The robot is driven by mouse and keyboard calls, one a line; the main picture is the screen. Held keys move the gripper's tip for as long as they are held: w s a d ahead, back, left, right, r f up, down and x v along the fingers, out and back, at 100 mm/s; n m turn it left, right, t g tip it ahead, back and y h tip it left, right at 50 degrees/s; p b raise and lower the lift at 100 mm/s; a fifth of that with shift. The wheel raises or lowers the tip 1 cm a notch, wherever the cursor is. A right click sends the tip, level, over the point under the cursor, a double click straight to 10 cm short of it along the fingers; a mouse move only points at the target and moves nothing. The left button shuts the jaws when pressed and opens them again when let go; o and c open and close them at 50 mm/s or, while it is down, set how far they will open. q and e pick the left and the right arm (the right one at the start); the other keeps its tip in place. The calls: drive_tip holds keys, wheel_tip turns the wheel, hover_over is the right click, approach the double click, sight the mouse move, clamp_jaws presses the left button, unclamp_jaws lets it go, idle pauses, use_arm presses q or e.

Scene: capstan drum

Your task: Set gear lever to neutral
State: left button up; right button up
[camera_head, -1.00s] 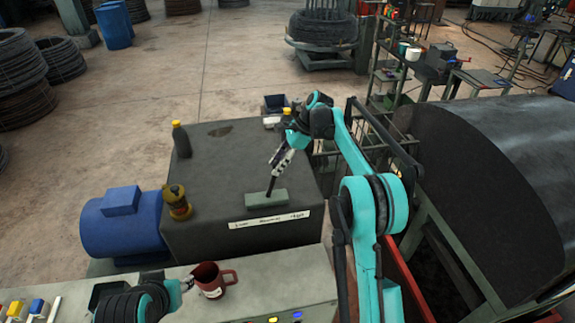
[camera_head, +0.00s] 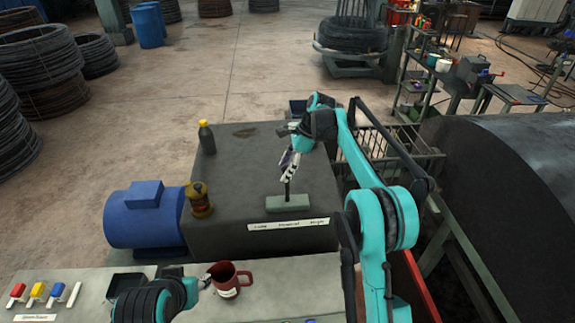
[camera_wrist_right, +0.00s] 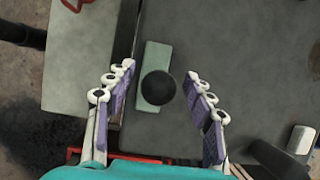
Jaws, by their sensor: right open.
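The gear lever (camera_head: 287,190) rises from a pale green base (camera_head: 289,203) on the dark grey housing. It looks about upright, near the middle of its base. A white label strip (camera_head: 288,223) in front carries words, the middle one apparently "Neutral". My right gripper (camera_head: 289,167) points down over the lever's top. In the right wrist view the round black knob (camera_wrist_right: 158,88) lies between the two spread fingers, with gaps on both sides. My left gripper (camera_head: 206,282) is low, beside a red mug (camera_head: 231,284); its jaws are too small to judge.
A dark bottle (camera_head: 207,138) and a yellow-brown container (camera_head: 199,201) stand on the housing's left side. A blue motor (camera_head: 145,217) adjoins it. The panel in front bears coloured switches (camera_head: 37,290). A large dark drum (camera_head: 510,190) is on the right.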

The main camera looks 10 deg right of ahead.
drive_tip(key=v, duration=1.1)
drive_tip(key=shift+r, duration=0.45)
drive_tip(key=shift+d, duration=0.1)
